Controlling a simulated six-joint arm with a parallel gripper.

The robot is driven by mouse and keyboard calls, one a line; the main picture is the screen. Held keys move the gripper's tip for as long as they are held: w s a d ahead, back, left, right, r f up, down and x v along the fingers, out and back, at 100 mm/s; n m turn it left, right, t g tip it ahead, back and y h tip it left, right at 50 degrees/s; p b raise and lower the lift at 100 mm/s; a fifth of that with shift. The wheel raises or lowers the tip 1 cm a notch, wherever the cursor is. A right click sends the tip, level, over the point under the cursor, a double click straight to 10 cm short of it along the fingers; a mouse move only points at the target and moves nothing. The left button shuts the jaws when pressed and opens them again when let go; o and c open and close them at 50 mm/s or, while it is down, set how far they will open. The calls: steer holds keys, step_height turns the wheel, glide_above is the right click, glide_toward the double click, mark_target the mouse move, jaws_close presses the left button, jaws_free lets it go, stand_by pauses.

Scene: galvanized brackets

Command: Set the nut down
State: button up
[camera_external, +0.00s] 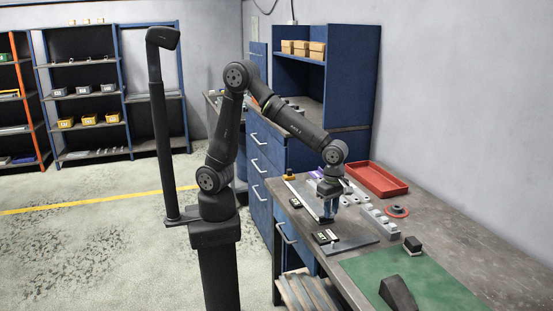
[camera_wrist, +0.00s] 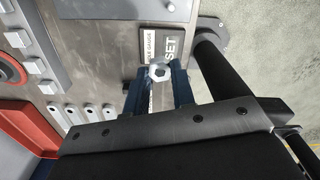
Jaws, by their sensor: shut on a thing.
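The nut (camera_wrist: 158,71) is a pale metal hex nut with a dark hole, seen in the wrist view between the tips of my gripper (camera_wrist: 157,80). The blue fingers are shut on it from both sides. In the external view my gripper (camera_external: 329,209) points down over the workbench (camera_external: 460,240), and the nut is too small to make out there. A dark label plate with white lettering that reads "SET" (camera_wrist: 172,42) lies just beyond the nut in the wrist view. I cannot tell how far the nut is above the surface.
A grey metal plate (camera_external: 352,247) lies in front of my gripper. A row of grey blocks (camera_external: 378,221) and a red disc (camera_external: 397,211) stand to the right. A red tray (camera_external: 400,186) is behind.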

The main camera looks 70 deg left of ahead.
steer(key=w+a+f+m, duration=0.2)
steer(key=w+a+m, duration=0.3)
steer(key=a, duration=0.5)
steer(key=w+a+f+m, duration=0.2)
steer(key=w+a+m, duration=0.4)
steer(key=a+m, duration=0.3)
steer(key=w+a+f+m, duration=0.3)
steer(key=w+a+m, duration=0.2)
steer(key=a, duration=0.7)
steer(key=shift+w+a+m, duration=0.25)
steer(key=shift+w+m, duration=0.15)
steer(key=shift+m, duration=0.5)
steer(key=shift+w+a+f+m, duration=0.1)
steer(key=shift+a+m, duration=0.3)
steer(key=shift+a, duration=0.2)
